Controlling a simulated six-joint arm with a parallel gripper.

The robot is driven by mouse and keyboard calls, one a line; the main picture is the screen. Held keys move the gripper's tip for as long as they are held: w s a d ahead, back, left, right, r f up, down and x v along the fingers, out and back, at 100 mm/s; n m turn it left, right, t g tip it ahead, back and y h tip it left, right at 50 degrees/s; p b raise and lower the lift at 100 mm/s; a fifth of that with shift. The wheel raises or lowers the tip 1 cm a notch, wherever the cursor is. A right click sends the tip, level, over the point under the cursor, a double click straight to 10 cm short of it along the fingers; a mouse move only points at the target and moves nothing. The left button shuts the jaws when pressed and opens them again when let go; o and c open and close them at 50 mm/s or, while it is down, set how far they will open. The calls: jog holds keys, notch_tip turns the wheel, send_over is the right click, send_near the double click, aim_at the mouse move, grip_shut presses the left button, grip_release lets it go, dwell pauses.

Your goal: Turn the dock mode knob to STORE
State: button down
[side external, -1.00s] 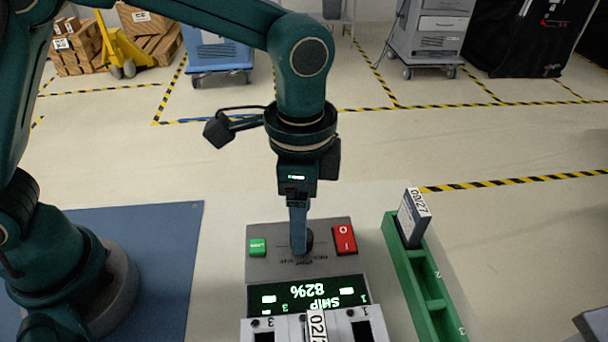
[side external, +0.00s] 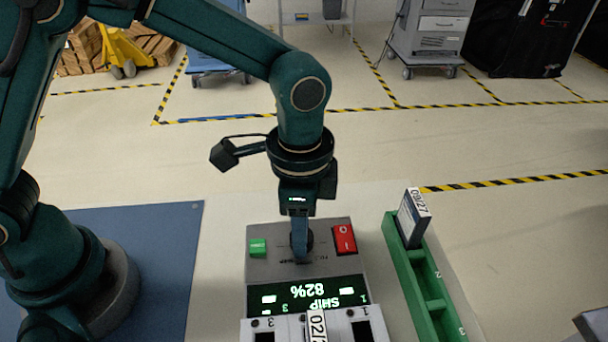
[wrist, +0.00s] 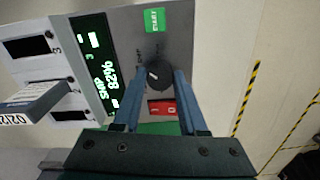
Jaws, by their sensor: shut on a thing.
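The dock (side external: 340,262) is a grey box with a mode knob, a green button (side external: 258,247), a red rocker switch (side external: 344,239) and a lit display (side external: 308,294) reading SHIP 82%. The dark round knob (wrist: 158,75) shows in the wrist view between my two blue fingers. My gripper (side external: 300,255) points down at the panel and is shut on the knob. The lettering around the knob is partly hidden by the fingers. In the wrist view the green START button (wrist: 154,20) and the red switch (wrist: 161,108) lie on either side of the knob.
The dock's front slots hold a labelled module (side external: 316,325) in the middle. A green rack (side external: 437,300) with a dark module (side external: 413,218) labelled 09/27 stands to the right. Carts (side external: 431,40) stand far back on open floor.

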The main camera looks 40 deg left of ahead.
jog(key=shift+n, duration=0.3)
jog(key=n, duration=0.3)
jog(key=shift+n, duration=0.3)
jog(key=n, duration=0.4)
jog(key=shift+n, duration=0.3)
jog(key=shift+c, duration=2.2)
grip_release()
jog(key=shift+r, duration=2.6)
